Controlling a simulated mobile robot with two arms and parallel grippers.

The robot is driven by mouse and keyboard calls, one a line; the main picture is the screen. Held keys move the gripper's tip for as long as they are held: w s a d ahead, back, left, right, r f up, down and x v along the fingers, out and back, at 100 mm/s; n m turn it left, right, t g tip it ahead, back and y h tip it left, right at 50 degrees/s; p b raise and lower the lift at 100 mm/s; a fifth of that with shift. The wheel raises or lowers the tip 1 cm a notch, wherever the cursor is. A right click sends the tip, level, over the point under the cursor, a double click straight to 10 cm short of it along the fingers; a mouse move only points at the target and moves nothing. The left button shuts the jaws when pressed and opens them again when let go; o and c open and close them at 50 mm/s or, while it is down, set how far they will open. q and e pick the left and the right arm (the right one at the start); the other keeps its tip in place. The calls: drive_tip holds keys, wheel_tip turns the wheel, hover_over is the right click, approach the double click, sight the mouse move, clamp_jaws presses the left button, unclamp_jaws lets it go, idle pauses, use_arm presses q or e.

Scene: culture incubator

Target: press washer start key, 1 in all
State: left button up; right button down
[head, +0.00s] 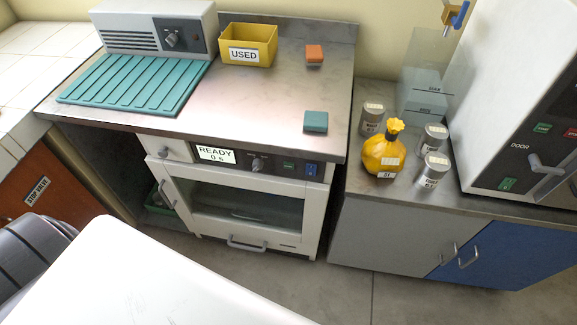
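The washer (240,248) is a white front-loading unit under the steel counter, with its glass door (245,212) shut. Its dark control panel (235,167) has a lit display (216,155) reading "READY 0 s" and a grey knob (258,163). To the right of the knob are a green key (289,166) and a blue key (311,169). Their markings are too small to read, so I cannot tell which is the start key. Neither of my grippers is in view.
On the counter (250,100) stand a yellow bin (262,38) marked "USED", a teal ribbed mat (135,88), an orange block (314,54) and a teal block (316,121). A yellow bottle (383,160) and several tins stand right, beside a white incubator (500,100). Floor before the washer is partly clear.

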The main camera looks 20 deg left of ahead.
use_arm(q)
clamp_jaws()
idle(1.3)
